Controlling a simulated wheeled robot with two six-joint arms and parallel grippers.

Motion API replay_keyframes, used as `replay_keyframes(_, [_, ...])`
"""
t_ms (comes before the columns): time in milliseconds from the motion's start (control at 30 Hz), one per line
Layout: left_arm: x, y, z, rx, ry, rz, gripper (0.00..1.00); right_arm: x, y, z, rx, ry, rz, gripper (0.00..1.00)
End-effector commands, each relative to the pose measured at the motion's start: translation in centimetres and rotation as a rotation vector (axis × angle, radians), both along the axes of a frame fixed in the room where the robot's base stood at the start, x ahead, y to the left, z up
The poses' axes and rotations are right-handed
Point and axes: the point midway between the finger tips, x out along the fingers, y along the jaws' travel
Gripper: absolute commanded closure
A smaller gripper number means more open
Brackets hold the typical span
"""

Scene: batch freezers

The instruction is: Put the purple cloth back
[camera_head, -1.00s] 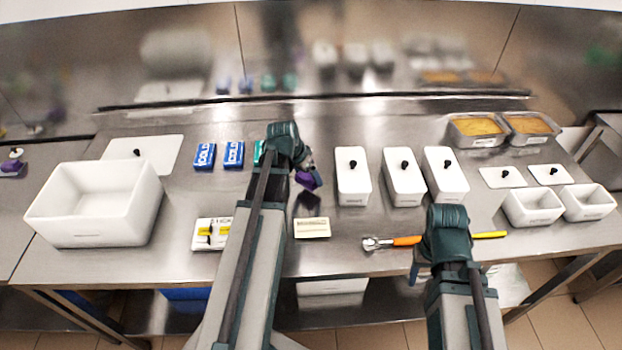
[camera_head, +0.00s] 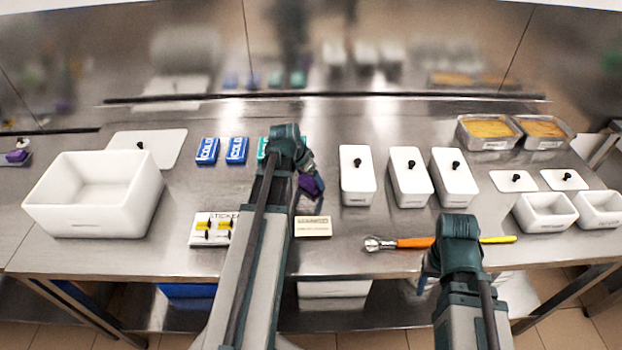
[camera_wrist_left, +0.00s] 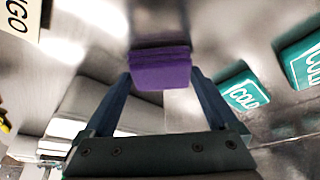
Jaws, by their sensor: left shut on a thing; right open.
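The purple cloth (camera_head: 311,185) is held in my left gripper (camera_head: 308,180), over the middle of the steel table. In the left wrist view the folded purple cloth (camera_wrist_left: 161,69) sits between the two fingers of my left gripper (camera_wrist_left: 163,82), which is shut on it. A reflection in the steel makes its exact height above the table hard to tell. My right gripper (camera_head: 425,272) is open and low at the table's front edge; its fingers are mostly hidden by its wrist.
Blue cold packs (camera_head: 207,151) and a teal one (camera_head: 262,150) lie left of my left gripper. Lidded white containers (camera_head: 357,180) stand to its right. A label card (camera_head: 313,227) and an orange-handled scoop (camera_head: 414,243) lie in front. A large white bin (camera_head: 75,218) stands at left.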

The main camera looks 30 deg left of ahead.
Motion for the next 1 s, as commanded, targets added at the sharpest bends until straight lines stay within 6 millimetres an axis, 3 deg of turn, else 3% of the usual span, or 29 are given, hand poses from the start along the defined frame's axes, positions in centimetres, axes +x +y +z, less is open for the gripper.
replay_keyframes(67, [0.0, 0.0, -0.4, 0.000, 0.000, 0.000, 0.52, 0.0, 0.0, -0.4, 0.000, 0.000, 0.000, 0.43])
replay_keyframes(100, [0.0, 0.0, -0.4, 0.000, 0.000, 0.000, 0.06, 0.0, 0.0, -0.4, 0.000, 0.000, 0.000, 0.43])
replay_keyframes(133, [0.0, 0.0, -0.3, 0.000, 0.000, 0.000, 0.00, 0.0, 0.0, -0.3, 0.000, 0.000, 0.000, 0.43])
replay_keyframes(567, [0.0, 0.0, 0.4, 0.000, 0.000, 0.000, 0.00, 0.0, 0.0, 0.4, 0.000, 0.000, 0.000, 0.43])
replay_keyframes(767, [-0.7, 0.1, 2.2, 0.000, 0.000, 0.000, 0.00, 0.0, 0.0, 2.2, 0.000, 0.000, 0.000, 0.43])
replay_keyframes(1000, [-2.1, 0.4, 5.7, 0.000, 0.000, 0.001, 0.00, 0.0, 0.0, 5.7, 0.000, 0.000, 0.000, 0.43])
